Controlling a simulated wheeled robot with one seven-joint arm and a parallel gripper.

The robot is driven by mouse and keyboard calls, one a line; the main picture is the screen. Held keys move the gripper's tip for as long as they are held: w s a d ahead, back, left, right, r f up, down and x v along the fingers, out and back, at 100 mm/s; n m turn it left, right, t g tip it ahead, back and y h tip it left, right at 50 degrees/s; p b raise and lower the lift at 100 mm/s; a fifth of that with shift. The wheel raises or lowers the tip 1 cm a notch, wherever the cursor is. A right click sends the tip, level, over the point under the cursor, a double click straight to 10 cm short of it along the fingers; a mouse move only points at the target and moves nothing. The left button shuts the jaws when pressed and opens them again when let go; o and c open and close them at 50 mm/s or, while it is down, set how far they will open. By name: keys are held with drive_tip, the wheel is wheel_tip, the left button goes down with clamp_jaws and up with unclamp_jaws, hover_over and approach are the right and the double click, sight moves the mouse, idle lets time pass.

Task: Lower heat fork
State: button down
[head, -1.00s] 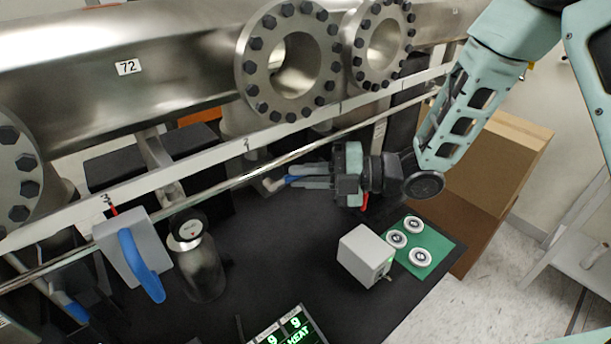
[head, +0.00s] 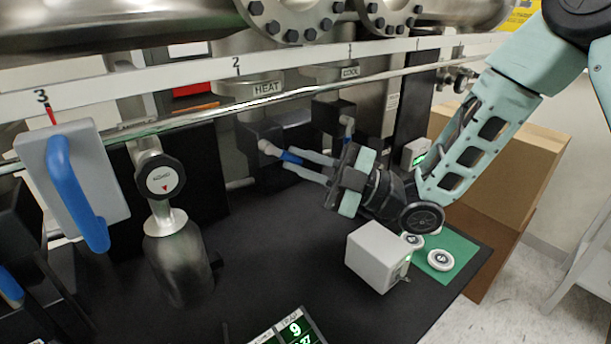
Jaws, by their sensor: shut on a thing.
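The HEAT label (head: 267,88) hangs on a steel fitting below the white rail. Below it, a pale, round-ended fork lever with a blue part (head: 291,157) sticks out in front of a black block (head: 262,128); I take it for the heat fork. My gripper (head: 302,162) reaches in from the right and is shut on the blue part, its fingers covering some of it. A similar pale-ended piece (head: 347,120) stands under the COOL label (head: 350,71), apart from my gripper. Whether the fork's tip touches the black block is unclear.
A grey box with a blue handle (head: 75,185) hangs on the rail at left, beside a steel bottle with a black gauge (head: 160,178). A white box (head: 376,257) and white discs on a green mat (head: 465,250) lie below my arm. A display (head: 290,330) is cut off at the bottom.

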drive_tip(key=shift+f+m+t+b, duration=0.25)
drive_tip(key=shift+m+t+b, duration=0.05)
drive_tip(key=shift+m+b, duration=0.1)
drive_tip(key=c, duration=1.4)
unclamp_jaws()
drive_tip(key=shift+c, duration=0.2)
drive_tip(key=shift+y, duration=0.3)
drive_tip(key=b+v, duration=0.5)
drive_tip(key=v, duration=1.2)
drive_tip(key=shift+d+b, duration=0.2)
drive_tip(key=shift+b, duration=0.2)
drive_tip(key=shift+s+r, duration=0.1)
drive_tip(key=shift+s, duration=0.05)
